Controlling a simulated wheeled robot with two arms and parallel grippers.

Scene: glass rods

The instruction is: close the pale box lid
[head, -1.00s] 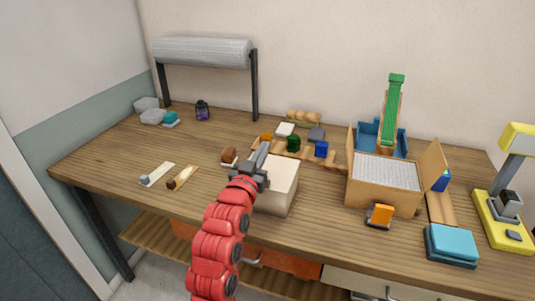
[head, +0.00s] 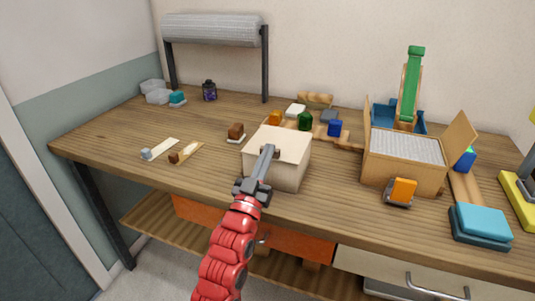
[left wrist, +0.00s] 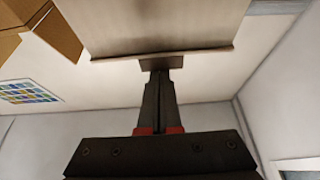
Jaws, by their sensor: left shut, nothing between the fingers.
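The pale box (head: 291,174) stands near the front edge of the table. Its top is covered by a flat pale lid (head: 291,143) that looks level or nearly so; I cannot tell whether a small gap is left. My left gripper (head: 268,150) is shut and empty, its fingertips over the front part of the lid. In the left wrist view the shut fingers (left wrist: 160,85) point up to a pale panel (left wrist: 150,22) with a thin lip along its edge. Whether they touch it is unclear. My right gripper is not in view.
A cardboard box (head: 401,173) with raised flaps stands to the right, an orange block (head: 403,190) in front of it. A teal block (head: 480,223) lies at the front right. Small blocks, including a green one (head: 305,121), lie behind the pale box.

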